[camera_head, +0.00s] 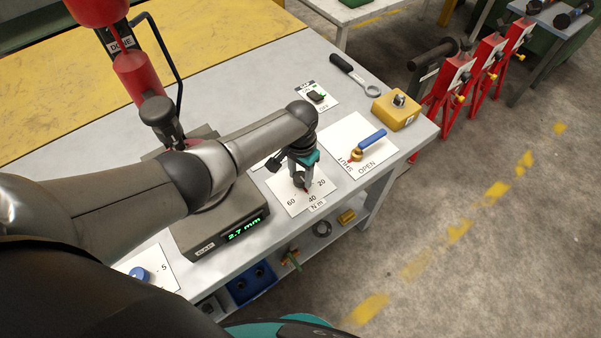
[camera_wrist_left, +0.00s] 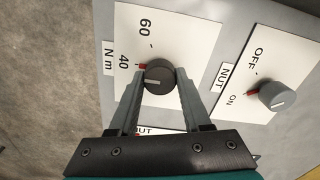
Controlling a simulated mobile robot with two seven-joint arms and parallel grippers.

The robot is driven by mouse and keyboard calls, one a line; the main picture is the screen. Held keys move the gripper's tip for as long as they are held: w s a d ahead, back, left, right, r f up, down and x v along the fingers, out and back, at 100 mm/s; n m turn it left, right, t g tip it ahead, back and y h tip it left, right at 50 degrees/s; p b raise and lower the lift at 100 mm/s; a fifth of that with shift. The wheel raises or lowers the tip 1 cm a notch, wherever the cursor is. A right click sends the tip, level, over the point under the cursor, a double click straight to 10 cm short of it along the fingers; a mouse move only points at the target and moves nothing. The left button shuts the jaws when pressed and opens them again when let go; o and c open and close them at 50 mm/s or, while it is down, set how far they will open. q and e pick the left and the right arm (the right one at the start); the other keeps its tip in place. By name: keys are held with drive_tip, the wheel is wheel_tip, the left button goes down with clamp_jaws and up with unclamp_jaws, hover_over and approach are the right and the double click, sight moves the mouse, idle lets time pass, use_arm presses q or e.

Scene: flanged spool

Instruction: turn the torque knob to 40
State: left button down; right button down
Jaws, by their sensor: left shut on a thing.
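The torque knob (camera_wrist_left: 159,76) is a dark round knob on a white card marked 60, 40 and N m in the wrist view. A red mark at its edge lies beside the 40. In the head view the torque card (camera_head: 287,198) shows 60, 40 and 20, with red tip towards 40; the knob is mostly hidden by my gripper. My left gripper (camera_head: 301,179) reaches down over the card. In the wrist view its fingers (camera_wrist_left: 159,82) are shut on the knob, one on each side. My right gripper is not in view.
A grey readout box (camera_head: 215,232) showing 2.7 mm stands left of the card. A blue-handled valve (camera_head: 370,141) and a yellow box (camera_head: 396,110) lie to the right. A grey OFF/ON knob (camera_wrist_left: 277,96) is near my gripper. A blue knob (camera_head: 140,275) sits at the lower left.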

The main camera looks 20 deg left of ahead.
sight(300, 177)
use_arm(q)
drive_tip(key=shift+s+f, duration=0.1)
drive_tip(key=shift+s, duration=0.05)
drive_tip(key=shift+c, duration=1.8)
unclamp_jaws()
drive_tip(key=shift+r, duration=0.2)
drive_tip(key=shift+r, duration=0.25)
wheel_tip(300, 177, up, 14)
drive_tip(key=p, duration=0.3)
drive_tip(key=shift+r, duration=0.25)
